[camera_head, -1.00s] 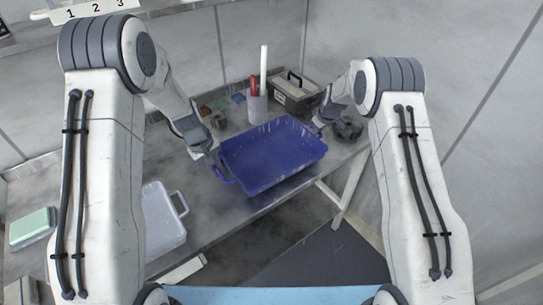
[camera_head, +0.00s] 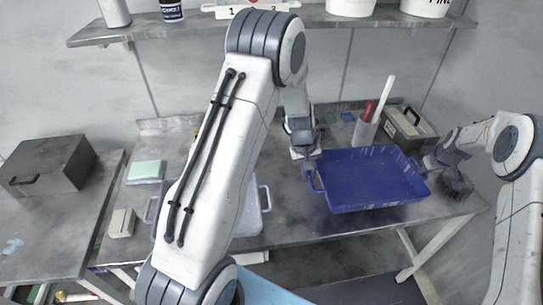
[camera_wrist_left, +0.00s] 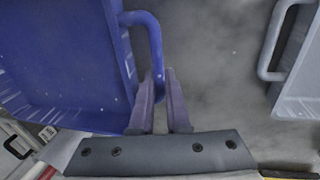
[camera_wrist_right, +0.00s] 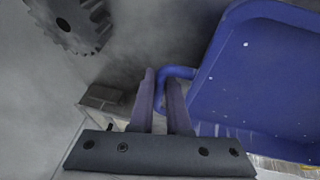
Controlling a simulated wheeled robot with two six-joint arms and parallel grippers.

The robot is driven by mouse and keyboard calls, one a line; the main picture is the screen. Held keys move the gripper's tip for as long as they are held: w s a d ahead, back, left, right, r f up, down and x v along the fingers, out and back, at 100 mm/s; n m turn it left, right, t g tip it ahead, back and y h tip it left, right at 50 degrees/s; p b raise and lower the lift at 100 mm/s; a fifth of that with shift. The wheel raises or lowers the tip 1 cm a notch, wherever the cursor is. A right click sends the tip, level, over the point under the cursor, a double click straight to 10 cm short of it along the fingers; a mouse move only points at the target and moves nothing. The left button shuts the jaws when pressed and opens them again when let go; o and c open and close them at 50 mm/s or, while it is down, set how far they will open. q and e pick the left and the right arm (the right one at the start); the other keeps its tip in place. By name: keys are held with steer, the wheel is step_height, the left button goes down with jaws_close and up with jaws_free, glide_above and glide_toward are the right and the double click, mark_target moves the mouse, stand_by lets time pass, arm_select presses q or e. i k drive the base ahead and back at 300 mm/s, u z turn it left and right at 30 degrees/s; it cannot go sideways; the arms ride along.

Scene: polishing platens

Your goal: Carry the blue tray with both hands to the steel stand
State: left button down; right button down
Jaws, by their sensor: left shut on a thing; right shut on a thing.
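The blue tray (camera_head: 372,185) is at the right end of the steel workbench in the head view, roughly level. Whether it touches the bench top is unclear. My left gripper (camera_head: 309,168) is at the tray's left handle, and in the left wrist view its fingers (camera_wrist_left: 160,88) are shut on that handle. My right gripper (camera_head: 428,165) is at the right handle, and in the right wrist view its fingers (camera_wrist_right: 162,88) close on that handle. A separate steel table (camera_head: 55,225) stands at the far left; I cannot tell if it is the steel stand.
A dark metal box (camera_head: 50,165) sits on the left table. A toolbox (camera_head: 410,128), a cup of rods (camera_head: 366,130) and a dark gear (camera_head: 456,184) stand near the blue tray.

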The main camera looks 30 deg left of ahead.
mark_target(21, 241)
steer(key=z, duration=0.7)
steer(key=k, duration=1.7)
steer(key=u, duration=2.4)
steer(key=i, duration=0.5)
